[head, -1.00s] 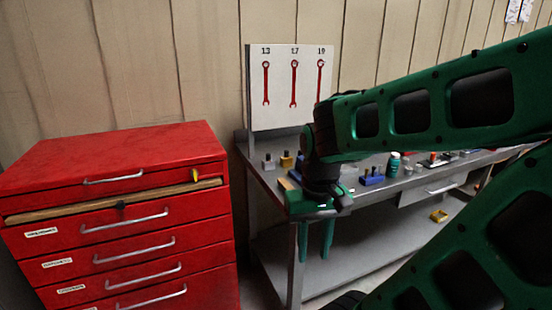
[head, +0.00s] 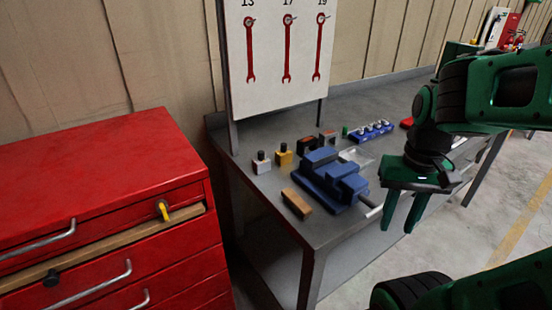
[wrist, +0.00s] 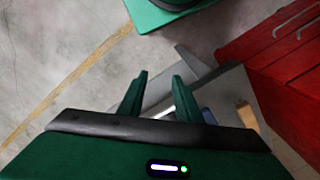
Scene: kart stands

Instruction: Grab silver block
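A small silver block (head: 261,163) with a dark knob on top stands upright at the back left of the grey workbench (head: 262,200) in the head view. It is just left of a similar yellow block (head: 283,156). My gripper (head: 397,229) is at the right in the head view, in front of the bench's front edge, pointing down and far from the silver block. Its two fingers are apart with nothing between them, as the wrist view also shows (wrist: 159,76). I cannot make out the silver block in the wrist view.
A blue vise (head: 330,182) stands on the bench between my gripper and the silver block. A wooden block (head: 296,203) lies near the front edge. A red drawer cabinet (head: 100,180) stands left, with a drawer slightly open. A wrench board (head: 285,60) rises behind the blocks.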

